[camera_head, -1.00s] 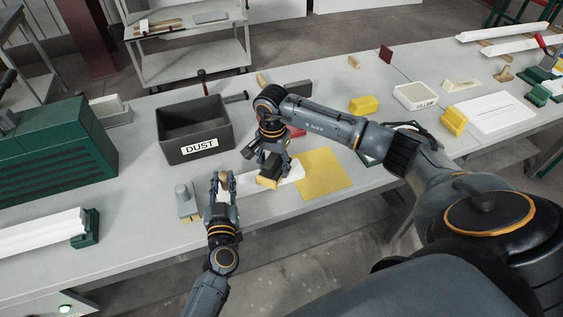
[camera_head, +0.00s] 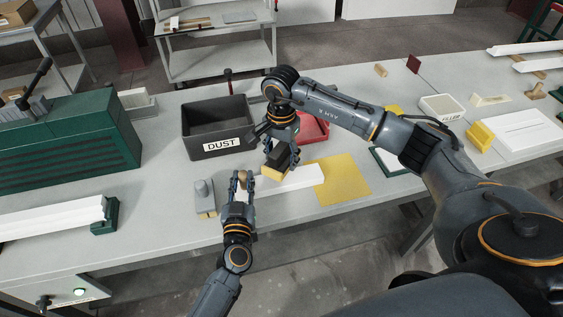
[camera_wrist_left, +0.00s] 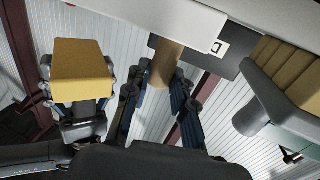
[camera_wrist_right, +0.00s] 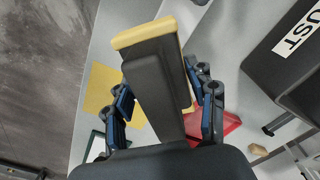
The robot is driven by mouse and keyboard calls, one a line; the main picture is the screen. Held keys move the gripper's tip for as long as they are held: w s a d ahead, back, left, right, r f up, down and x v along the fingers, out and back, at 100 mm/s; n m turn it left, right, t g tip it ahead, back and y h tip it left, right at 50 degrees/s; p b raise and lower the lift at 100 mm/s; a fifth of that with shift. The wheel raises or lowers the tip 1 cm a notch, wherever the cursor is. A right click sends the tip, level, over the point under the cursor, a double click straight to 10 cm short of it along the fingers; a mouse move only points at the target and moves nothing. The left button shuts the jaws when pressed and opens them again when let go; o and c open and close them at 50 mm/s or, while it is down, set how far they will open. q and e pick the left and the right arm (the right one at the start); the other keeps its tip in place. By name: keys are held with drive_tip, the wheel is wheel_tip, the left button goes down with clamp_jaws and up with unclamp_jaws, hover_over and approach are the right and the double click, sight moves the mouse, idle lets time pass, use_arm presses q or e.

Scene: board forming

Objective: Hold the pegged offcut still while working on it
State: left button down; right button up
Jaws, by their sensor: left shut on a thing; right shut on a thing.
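The white offcut (camera_head: 296,181) lies near the front edge of the bench, one end over a yellow sheet (camera_head: 345,179). A wooden peg stands at its left end, and shows below the offcut in the left wrist view (camera_wrist_left: 166,64). My left gripper (camera_head: 242,181) is shut on the peg. My right gripper (camera_head: 283,152) is shut on a dark sanding block with a yellow base (camera_wrist_right: 155,80). The block is at the offcut's far side in the head view. Its yellow face (camera_wrist_left: 82,72) appears apart from the offcut in the left wrist view.
The black DUST bin (camera_head: 219,128) stands behind the left gripper. A grey tool on a small base (camera_head: 204,197) stands just left of that gripper. A red tray (camera_head: 314,128) is behind the right gripper.

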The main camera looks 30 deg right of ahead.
use_arm(q)
drive_tip(key=shift+s+f, duration=0.1)
drive_tip(key=shift+f, duration=0.35)
use_arm(e)
drive_tip(key=shift+r, duration=1)
use_arm(q)
drive_tip(key=c, duration=1.2)
unclamp_jaws()
drive_tip(key=shift+o, duration=0.8)
drive_tip(key=shift+r, duration=0.15)
use_arm(e)
drive_tip(key=shift+w+f, duration=0.1)
drive_tip(key=shift+w, duration=0.05)
use_arm(q)
drive_tip(key=shift+r, duration=0.1)
drive_tip(key=v, duration=1.1)
drive_tip(key=shift+s+a, duration=0.2)
drive_tip(key=shift+s, duration=0.1)
